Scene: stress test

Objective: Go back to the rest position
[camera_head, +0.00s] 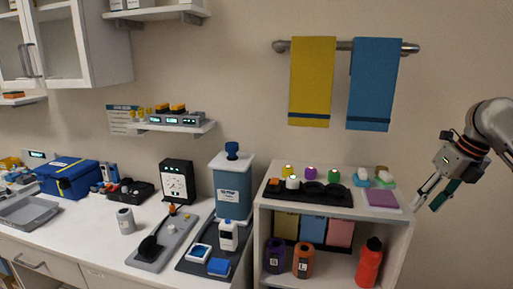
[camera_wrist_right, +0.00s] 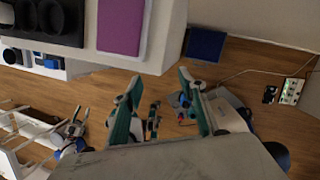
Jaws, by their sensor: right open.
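My right gripper (camera_head: 425,201) is at the far right of the head view, in the air beside the right end of the white shelf unit. Its two fingers are apart with nothing between them. In the right wrist view the open fingers (camera_wrist_right: 155,92) have green pads and show the wooden floor below.
The white shelf unit (camera_head: 404,228) bears a black tray (camera_head: 318,195) of small items and a purple pad (camera_head: 381,198); a red bottle (camera_head: 369,263) stands on its lower shelf. The white counter (camera_head: 98,236) at left is crowded. A blue panel (camera_wrist_right: 206,44) lies past the shelf edge.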

